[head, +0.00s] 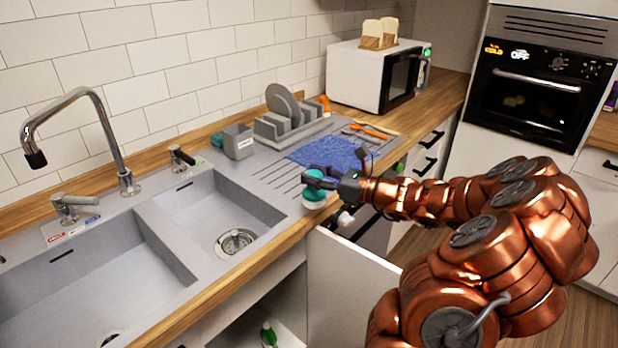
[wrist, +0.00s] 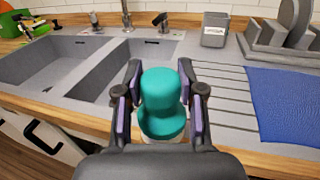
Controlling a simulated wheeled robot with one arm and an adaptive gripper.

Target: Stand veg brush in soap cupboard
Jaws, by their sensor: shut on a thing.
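The veg brush (head: 314,194) has a teal handle and a pale lower part. My gripper (head: 318,180) is shut on it near the front edge of the drainer; I cannot tell if its underside touches anything. In the wrist view the teal handle (wrist: 163,92) stands upright between the two finger pads, and its pale lower part is mostly hidden. The soap cupboard under the sink is open, with its white door (head: 345,282) swung out. Inside, low down, stands a green-and-white bottle (head: 268,334). Much of the cupboard's inside is hidden by the worktop.
A double sink (head: 165,215) with a tall tap lies to the left. On the drainer are a blue cloth (head: 325,152), a grey caddy (head: 238,142) and a plate rack (head: 290,125). A microwave (head: 372,78) stands at the back. The open door juts out below my arm.

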